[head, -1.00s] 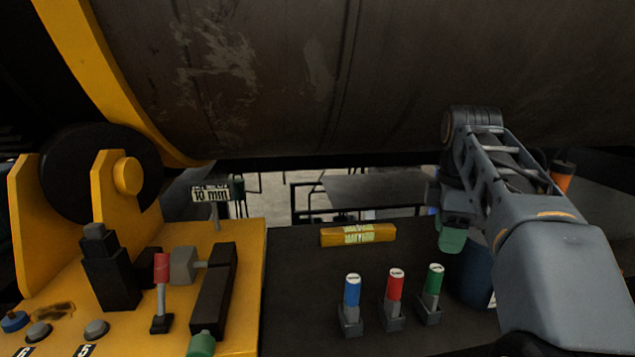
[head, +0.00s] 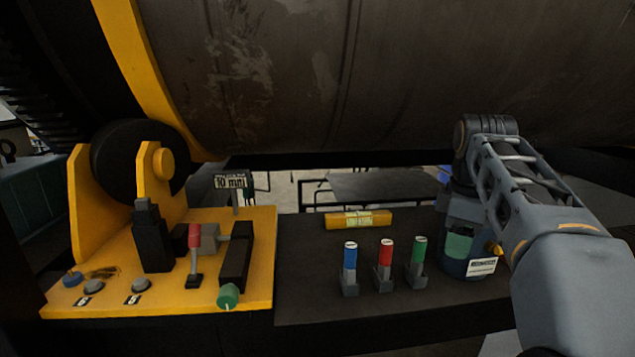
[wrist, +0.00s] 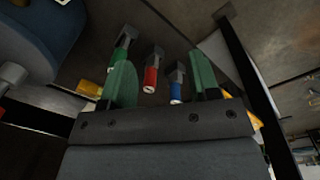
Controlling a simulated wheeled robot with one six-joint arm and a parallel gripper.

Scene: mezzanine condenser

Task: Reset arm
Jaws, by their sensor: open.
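My gripper (wrist: 163,85) shows in the wrist view with its two green fingers spread apart and nothing between them. In the head view my arm reaches in from the right, and a green part of my gripper (head: 458,246) shows in front of a dark blue container (head: 468,268). A blue marker-like cylinder (head: 350,256), a red one (head: 385,252) and a green one (head: 418,250) stand upright in grey holders on the dark table, left of my gripper. They also show beyond the fingers in the wrist view.
A yellow fixture (head: 165,295) with a red-handled lever (head: 194,240), buttons and a "10 mm" sign (head: 230,182) stands at the left. A yellow level-like bar (head: 358,220) lies behind the cylinders. A large rusty drum (head: 380,75) hangs low above the table (head: 320,295).

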